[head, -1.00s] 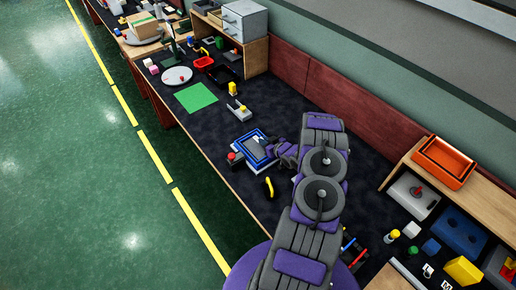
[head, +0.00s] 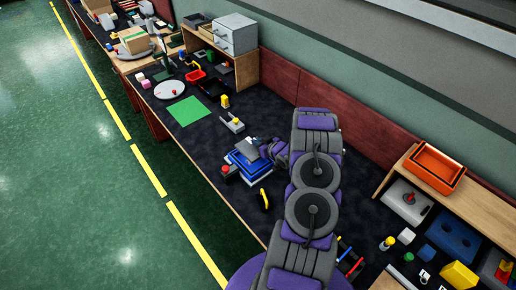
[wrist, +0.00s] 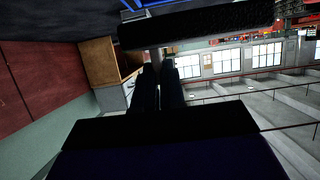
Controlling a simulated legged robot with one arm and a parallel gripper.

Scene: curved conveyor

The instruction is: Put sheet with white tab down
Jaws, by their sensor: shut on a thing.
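My gripper (head: 268,150) is over the dark worktop in the head view, shut on a thin grey sheet (head: 248,148). The sheet is tilted above a blue tray (head: 242,171) that stands below and just left of the gripper; whether they touch is unclear. In the wrist view my gripper (wrist: 158,68) has its two dark fingers close together on a narrow pale piece, likely the white tab (wrist: 156,54). A dark slab, likely the sheet (wrist: 195,25), crosses beyond the fingertips. The arm and fingers hide part of the sheet.
A box with a red button (head: 228,171) stands left of the tray. A yellow-and-black item (head: 265,199) lies in front. A grey block (head: 233,124) and a green mat (head: 188,111) lie farther back. Bare worktop is between the tray and the back wall.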

